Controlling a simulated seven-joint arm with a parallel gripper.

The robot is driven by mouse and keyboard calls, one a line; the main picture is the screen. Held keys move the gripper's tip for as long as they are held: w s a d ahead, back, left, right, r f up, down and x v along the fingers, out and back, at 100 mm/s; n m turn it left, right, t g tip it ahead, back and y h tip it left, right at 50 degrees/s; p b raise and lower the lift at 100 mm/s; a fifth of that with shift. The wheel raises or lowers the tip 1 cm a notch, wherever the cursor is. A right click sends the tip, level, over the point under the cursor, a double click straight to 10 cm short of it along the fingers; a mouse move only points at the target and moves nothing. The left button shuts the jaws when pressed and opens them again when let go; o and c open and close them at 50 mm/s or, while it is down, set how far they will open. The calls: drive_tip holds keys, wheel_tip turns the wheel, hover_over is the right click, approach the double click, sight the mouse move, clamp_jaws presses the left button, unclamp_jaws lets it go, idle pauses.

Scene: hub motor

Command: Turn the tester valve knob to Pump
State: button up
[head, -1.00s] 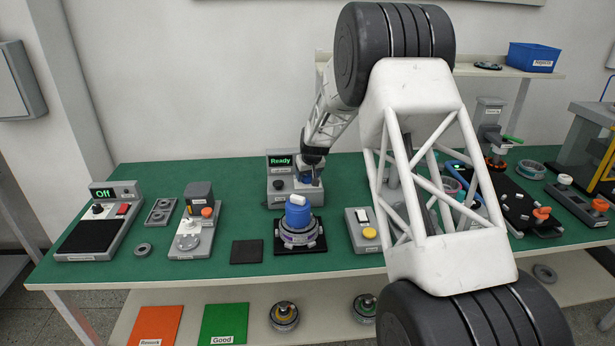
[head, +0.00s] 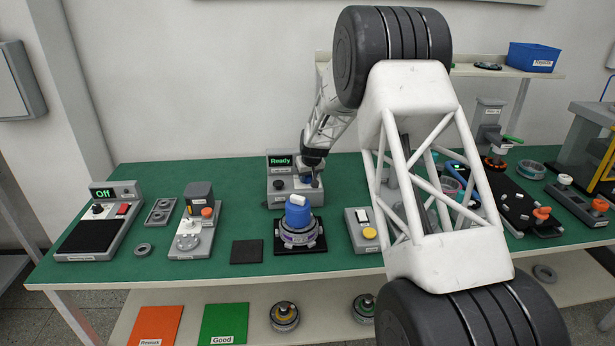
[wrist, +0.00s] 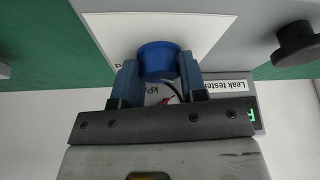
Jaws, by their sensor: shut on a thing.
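The leak tester (head: 290,196) is a grey box on the green table with a screen reading "Ready" in the head view. In the wrist view a blue round knob (wrist: 158,60) sits at its white label plate. My gripper (wrist: 160,72) is shut on this blue knob, with one blue finger on each side. The plate's lettering is mostly hidden by the knob and gripper, so I cannot read the knob's setting. In the head view my gripper (head: 314,181) is small at the tester's right side. A black knob (wrist: 296,44) stands beside it on the tester's face.
A blue-capped hub motor (head: 298,222) on a black base stands in front of the tester. A box with a yellow button (head: 369,234) is to its right. A dark square pad (head: 247,252) lies left of the motor. My arm hides part of the table's right side.

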drive_tip(key=shift+m+h, duration=0.3)
drive_tip(key=shift+m, duration=0.3)
drive_tip(key=shift+a+m+h, duration=0.15)
drive_tip(key=shift+m+h, duration=0.45)
drive_tip(key=shift+m, duration=1.2)
drive_tip(key=shift+m+h, duration=0.7)
drive_tip(key=shift+m, duration=1.1)
drive_tip(key=shift+g, duration=0.3)
drive_tip(key=o, duration=0.9)
drive_tip(key=shift+o, duration=0.2)
drive_tip(key=shift+r, duration=0.1)
drive_tip(key=v, duration=0.7)
drive_tip(key=shift+s+a+r, duration=0.15)
drive_tip(key=shift+r, duration=0.05)
